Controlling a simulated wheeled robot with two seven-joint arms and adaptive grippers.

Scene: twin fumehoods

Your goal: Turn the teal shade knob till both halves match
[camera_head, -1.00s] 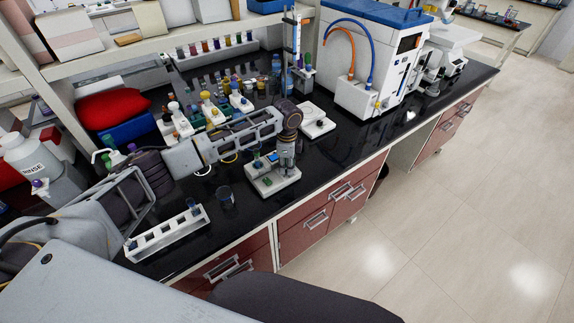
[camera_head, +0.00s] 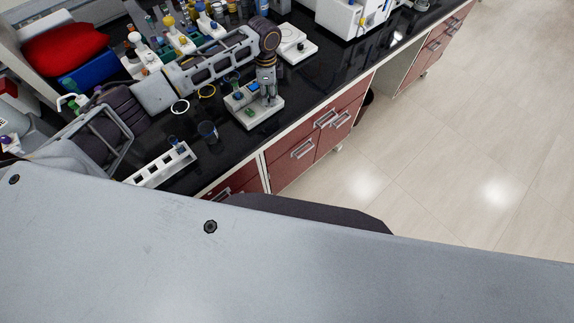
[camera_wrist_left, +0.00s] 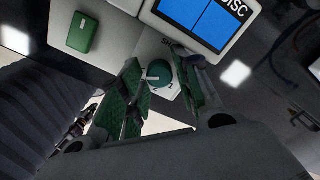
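The device (camera_head: 262,116) is a small white box near the bench's front edge. Its screen (camera_wrist_left: 198,18) shows two blue halves split by a dark line, with part of the word "DISC"; the halves look alike here, but I cannot tell a slight difference. The teal shade knob (camera_wrist_left: 159,73) is round, beside a partly hidden label starting "SH". My left gripper (camera_wrist_left: 161,90) points down at the device, its green-padded fingers on either side of the knob, apparently with small gaps. It also shows in the head view (camera_head: 267,97), hiding the knob there. My right gripper is out of view.
A green block (camera_wrist_left: 82,32) is on the device's panel. A white rack (camera_head: 165,166) and a dark beaker (camera_head: 208,132) stand left of the device. A white flat instrument (camera_head: 294,46) lies behind it. Bottles crowd the bench's back left. The floor at right is clear.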

